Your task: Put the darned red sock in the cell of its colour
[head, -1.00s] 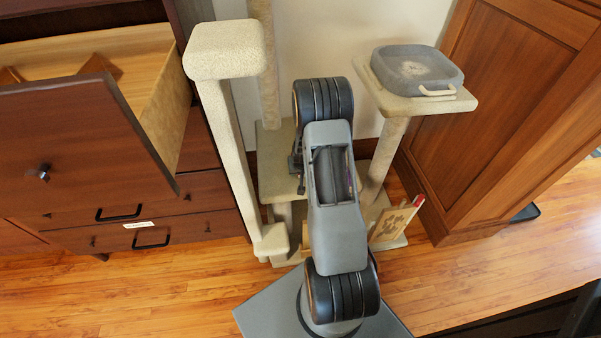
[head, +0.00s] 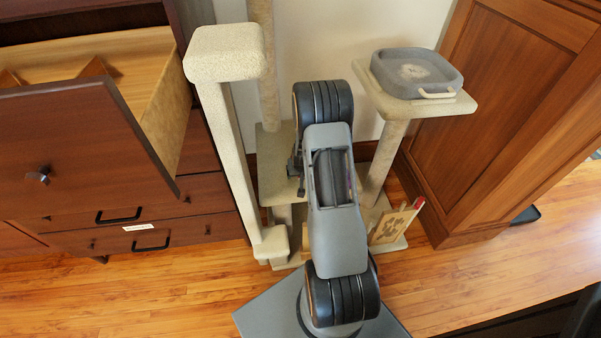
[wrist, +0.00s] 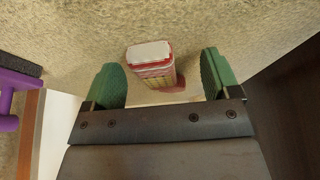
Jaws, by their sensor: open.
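In the wrist view, my gripper (wrist: 163,85) is open, its two green fingers apart above a beige carpeted surface. A small block-like thing (wrist: 152,62) with a white top, a red band and a patterned side stands between and slightly beyond the fingertips. It is not gripped, and a reddish patch shows beside it. I cannot make out a sock for sure in either view. An open drawer (head: 80,150) with pale wooden walls and slanted dividers (head: 95,68) is at the left of the head view. Most of its cells are hidden. My arm hides the gripper in the head view.
A beige cat tree has a tall post (head: 228,160) left of my arm and a platform with a grey tray (head: 415,72) at right. A patterned board (head: 393,224) leans low at right. A wooden cabinet (head: 510,110) stands beyond. A purple object (wrist: 12,92) lies left in the wrist view.

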